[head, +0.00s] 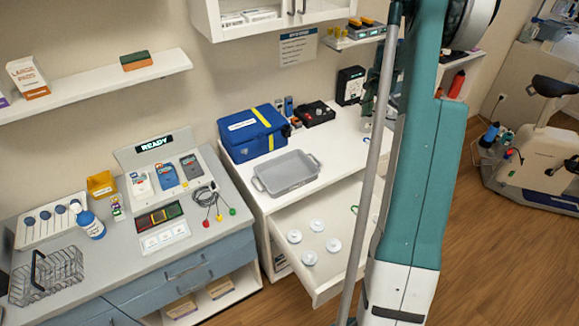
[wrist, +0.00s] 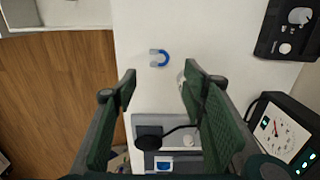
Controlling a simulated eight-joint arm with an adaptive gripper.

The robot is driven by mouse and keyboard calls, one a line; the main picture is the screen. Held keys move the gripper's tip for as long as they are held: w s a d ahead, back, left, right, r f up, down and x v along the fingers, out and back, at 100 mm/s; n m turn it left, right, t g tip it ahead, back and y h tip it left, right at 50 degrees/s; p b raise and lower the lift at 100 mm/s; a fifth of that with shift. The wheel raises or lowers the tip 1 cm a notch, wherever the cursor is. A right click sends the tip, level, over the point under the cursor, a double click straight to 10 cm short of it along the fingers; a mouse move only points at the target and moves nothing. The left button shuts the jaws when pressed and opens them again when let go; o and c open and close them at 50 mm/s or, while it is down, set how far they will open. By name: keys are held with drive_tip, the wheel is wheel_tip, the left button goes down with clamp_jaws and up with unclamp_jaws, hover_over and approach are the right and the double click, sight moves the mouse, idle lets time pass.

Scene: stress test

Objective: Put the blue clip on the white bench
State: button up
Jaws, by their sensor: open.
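The blue clip (wrist: 165,58) is a small U-shape with paler ends, its opening to the left. It lies flat on the white bench (wrist: 215,25), which also shows in the head view (head: 342,150). My gripper (wrist: 159,72) is open and empty. In the wrist view its two green fingers stand on either side below the clip, with the clip just beyond the gap between the tips. Nothing touches the clip.
A blue bag (head: 252,132) and grey tray (head: 287,174) are at left. The open drawer (head: 322,262) holds several white discs.

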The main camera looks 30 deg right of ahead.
drive_tip(key=s+a+r+n+t, duration=0.1)
drive_tip(key=a+r+n, duration=0.2)
drive_tip(key=a+r, duration=0.65)
drive_tip(key=s+a+r+n+t+h, duration=0.15)
drive_tip(key=a+r, duration=0.25)
drive_tip(key=a, duration=1.1)
drive_tip(key=a+r+n+t, duration=0.1)
drive_tip(key=a+r+n, duration=0.3)
drive_tip(key=a+r, duration=0.55)
drive_tip(key=s+a+f+n+t, duration=0.1)
drive_tip(key=s+a+n, duration=0.2)
drive_tip(key=s+a, duration=0.5)
drive_tip(key=s+a+f+n+t+y, duration=0.1)
drive_tip(key=s+a+f+n, duration=0.1)
drive_tip(key=s+a, duration=0.6)
drive_tip(key=s+a+f+n+t, duration=0.1)
drive_tip(key=s+a+n, duration=0.3)
drive_tip(key=s+a, duration=0.4)
drive_tip(key=shift+s+a+f+t, duration=0.2)
drive_tip(key=shift+a+f+t, duration=0.3)
drive_tip(key=shift+a, duration=3.4)
drive_tip(key=shift+f+n+y, duration=0.1)
drive_tip(key=shift+n+y, duration=0.15)
